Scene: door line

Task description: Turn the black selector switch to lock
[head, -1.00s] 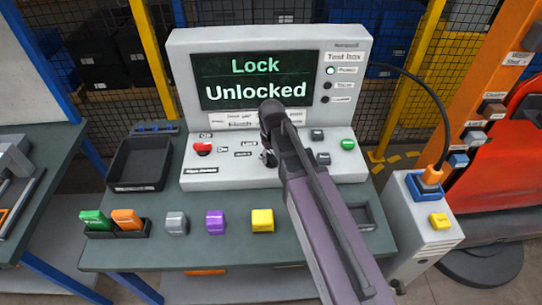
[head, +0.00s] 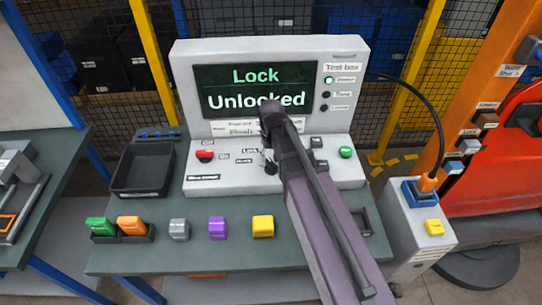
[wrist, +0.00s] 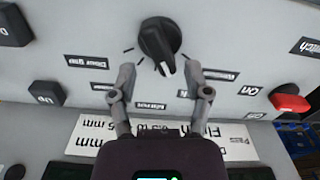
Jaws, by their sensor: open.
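The black selector switch (wrist: 158,42) is a round knob with a raised grip and a white pointer mark. In the wrist view its pointer end faces down and slightly right, towards my gripper. My gripper (wrist: 160,73) is open, with one finger on each side of the pointer end; I cannot tell whether either touches it. In the head view my gripper (head: 267,158) is over the panel's sloped front, and my arm hides much of that area. The screen (head: 255,88) reads "Lock" and "Unlocked".
A red switch (head: 205,156) is on the panel's left and a green button (head: 346,152) on its right. In the wrist view a black button (wrist: 47,93) is at left. A black tray (head: 142,170) and several coloured blocks, including a yellow one (head: 263,226), are on the bench.

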